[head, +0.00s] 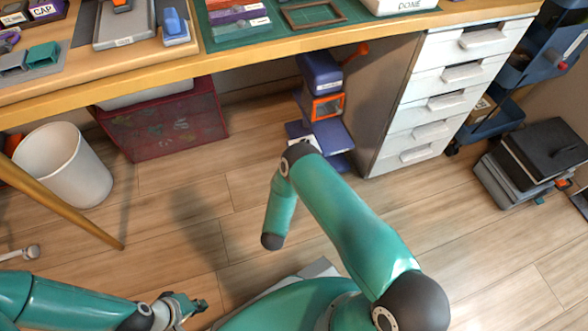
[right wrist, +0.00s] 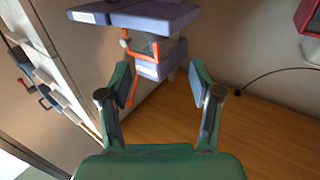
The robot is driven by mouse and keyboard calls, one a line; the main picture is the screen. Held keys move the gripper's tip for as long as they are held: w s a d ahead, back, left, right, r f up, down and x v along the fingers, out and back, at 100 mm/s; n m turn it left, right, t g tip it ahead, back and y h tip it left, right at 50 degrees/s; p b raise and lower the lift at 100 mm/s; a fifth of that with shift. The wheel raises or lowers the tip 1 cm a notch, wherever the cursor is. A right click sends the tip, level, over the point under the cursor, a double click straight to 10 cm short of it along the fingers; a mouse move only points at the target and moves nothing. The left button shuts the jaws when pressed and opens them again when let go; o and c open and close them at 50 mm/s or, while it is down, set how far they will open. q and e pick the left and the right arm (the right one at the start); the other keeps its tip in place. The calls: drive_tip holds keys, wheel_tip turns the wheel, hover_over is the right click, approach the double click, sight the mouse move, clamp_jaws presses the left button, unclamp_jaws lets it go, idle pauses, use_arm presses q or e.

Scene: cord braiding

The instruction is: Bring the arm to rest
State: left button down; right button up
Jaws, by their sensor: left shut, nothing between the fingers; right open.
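My left gripper (head: 192,306) is low at the bottom left of the head view, above the floor, with its fingers shut and nothing in them. My right arm (head: 345,210) rises from the bottom right to a bent elbow, and its forearm hangs down from there. My right gripper is not visible in the head view. In the right wrist view my right gripper (right wrist: 163,80) has its two fingers spread apart, with nothing between them.
A purple and orange device (head: 322,75) stands under the workbench (head: 215,68), beside a white drawer cabinet (head: 439,101). The device also shows in the right wrist view (right wrist: 150,20). A white bin (head: 62,165) and a red box (head: 165,125) stand left. Wooden floor between is clear.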

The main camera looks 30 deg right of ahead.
drive_tip(key=shift+w, duration=0.1)
drive_tip(key=w+d+r+y, duration=0.25)
drive_tip(key=w+r, duration=0.25)
drive_tip(key=r, duration=0.4)
drive_tip(key=s+a+f+n+g+y, duration=0.45)
drive_tip(key=s+a+y, duration=0.45)
drive_tip(key=a+y, duration=0.25)
drive_tip(key=s+a+f+n+g+y, duration=0.2)
drive_tip(key=s+a+g, duration=0.15)
drive_tip(key=s, duration=0.55)
drive_tip(key=s+a+f+n+g+y, duration=0.1)
drive_tip(key=s+a+g, duration=0.2)
drive_tip(key=s+a, duration=0.35)
wheel_tip(320, 180, up, 38)
drive_tip(key=s+d+p, duration=0.1)
drive_tip(key=d+p, duration=0.1)
drive_tip(key=p, duration=3.6)
drive_tip(key=shift+s+f, duration=0.2)
drive_tip(key=shift+f, duration=0.15)
drive_tip(key=c, duration=0.4)
drive_tip(key=shift+d, duration=0.1)
